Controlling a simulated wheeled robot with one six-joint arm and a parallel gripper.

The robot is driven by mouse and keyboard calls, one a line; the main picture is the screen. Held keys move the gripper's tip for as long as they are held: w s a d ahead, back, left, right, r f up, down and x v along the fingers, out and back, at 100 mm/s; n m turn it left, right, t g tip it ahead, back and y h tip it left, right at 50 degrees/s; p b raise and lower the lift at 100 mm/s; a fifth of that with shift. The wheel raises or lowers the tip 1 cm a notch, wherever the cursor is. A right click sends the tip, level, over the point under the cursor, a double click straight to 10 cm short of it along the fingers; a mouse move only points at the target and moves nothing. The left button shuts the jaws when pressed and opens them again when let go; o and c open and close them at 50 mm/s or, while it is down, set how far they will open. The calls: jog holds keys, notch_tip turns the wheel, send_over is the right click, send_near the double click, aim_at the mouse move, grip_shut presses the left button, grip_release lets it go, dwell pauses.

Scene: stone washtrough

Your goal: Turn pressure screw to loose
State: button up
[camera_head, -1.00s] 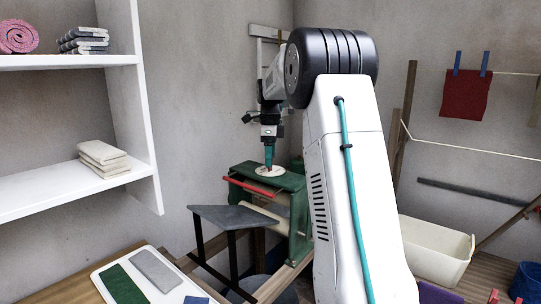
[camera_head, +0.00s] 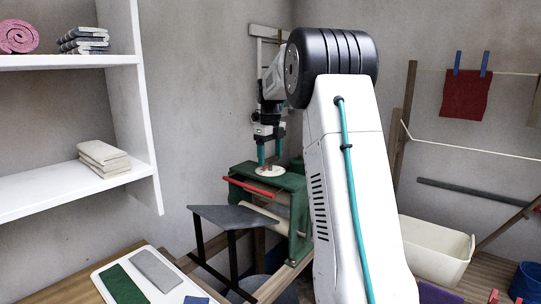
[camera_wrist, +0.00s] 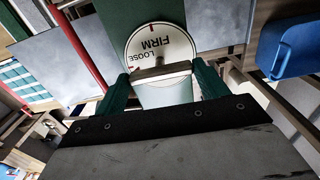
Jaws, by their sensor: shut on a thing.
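The green mangle frame (camera_head: 291,181) stands at the middle, with a red bar (camera_head: 251,189) along its front. On its top lies a round white dial (camera_head: 257,171), marked LOOSE and FIRM in the wrist view (camera_wrist: 152,38). My gripper (camera_head: 269,161) points straight down over the dial. In the wrist view its teal fingers (camera_wrist: 160,82) stand on either side of the brown handle of the pressure screw (camera_wrist: 158,73) and are shut on it. The handle lies across the dial near the lettering. Part of the dial is hidden by the handle, so I cannot tell its exact setting.
A white shelf (camera_head: 70,61) with towels stands at the left. A grey board (camera_head: 232,217) juts out before the mangle. A cream tub (camera_head: 434,246) is at the right, and a blue object (camera_wrist: 290,46) shows in the wrist view.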

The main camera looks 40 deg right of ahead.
aim_at(270, 158)
jog(key=shift+r, duration=0.15)
jog(key=o, duration=1)
notch_tip(270, 158, up, 8)
jog(key=shift+f, duration=0.15)
